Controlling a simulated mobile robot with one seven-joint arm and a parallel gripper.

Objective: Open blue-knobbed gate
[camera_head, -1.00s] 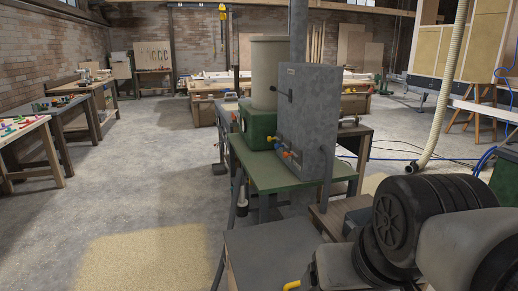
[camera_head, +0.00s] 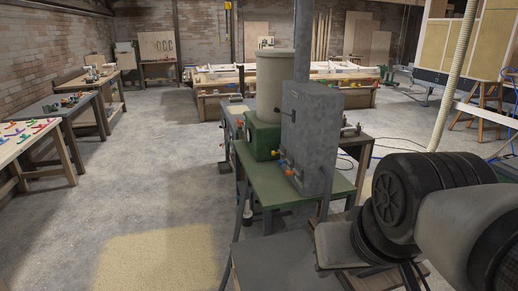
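A grey upright metal box (camera_head: 313,137) stands on a green-topped table (camera_head: 262,190), right of the middle of the head view. Small coloured knobs sit low on its left edge. One looks blue (camera_head: 281,152), with yellow and orange ones (camera_head: 291,168) just below it. They are too small to show which gate each belongs to or how it stands. My dark and grey arm fills the lower right, nearer to me than the box. I cannot make out my gripper's fingers in the view.
A beige cylinder on a green base (camera_head: 263,138) stands behind the box. A grey surface (camera_head: 275,262) is in front of the green table. Workbenches (camera_head: 48,142) line the left side. A pale hose (camera_head: 450,75) hangs at right.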

